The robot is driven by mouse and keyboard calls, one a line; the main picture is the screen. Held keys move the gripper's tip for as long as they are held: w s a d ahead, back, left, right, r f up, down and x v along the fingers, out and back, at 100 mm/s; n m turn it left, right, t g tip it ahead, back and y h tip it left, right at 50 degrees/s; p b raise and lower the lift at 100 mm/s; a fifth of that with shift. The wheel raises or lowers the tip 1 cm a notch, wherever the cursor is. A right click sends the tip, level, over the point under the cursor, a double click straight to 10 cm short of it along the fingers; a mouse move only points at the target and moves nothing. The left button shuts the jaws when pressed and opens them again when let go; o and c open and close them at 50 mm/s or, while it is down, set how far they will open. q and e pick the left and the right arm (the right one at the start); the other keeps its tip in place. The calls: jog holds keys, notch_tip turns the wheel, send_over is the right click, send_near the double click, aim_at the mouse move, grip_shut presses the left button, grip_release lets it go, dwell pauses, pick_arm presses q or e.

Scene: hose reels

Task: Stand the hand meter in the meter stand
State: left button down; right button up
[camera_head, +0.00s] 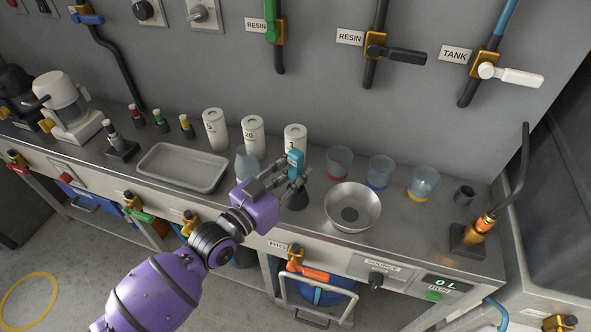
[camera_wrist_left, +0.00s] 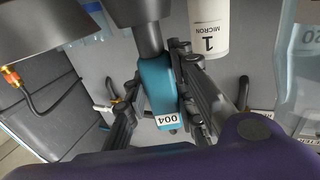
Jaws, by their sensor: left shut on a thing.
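The hand meter (camera_head: 295,160) is a teal body, held roughly upright over the bench in the head view. In the left wrist view the meter (camera_wrist_left: 158,85) shows a white "004" label and a dark shaft at its other end. My left gripper (camera_head: 290,176) has its fingers closed around the meter's body; in the wrist view they lie on both sides of it. My right gripper is out of view.
A white "1" micron cartridge (camera_head: 294,136) stands close behind the meter. A steel bowl (camera_head: 366,222) is close on the right, a clear beaker (camera_head: 245,160) on the left, and a grey tray (camera_head: 151,176) farther left. Several coloured cups stand behind the bowl.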

pick_arm(q)
jog(key=c, duration=1.4)
grip_release()
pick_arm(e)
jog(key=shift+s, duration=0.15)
pick_arm(q)
jog(key=v, duration=1.2)
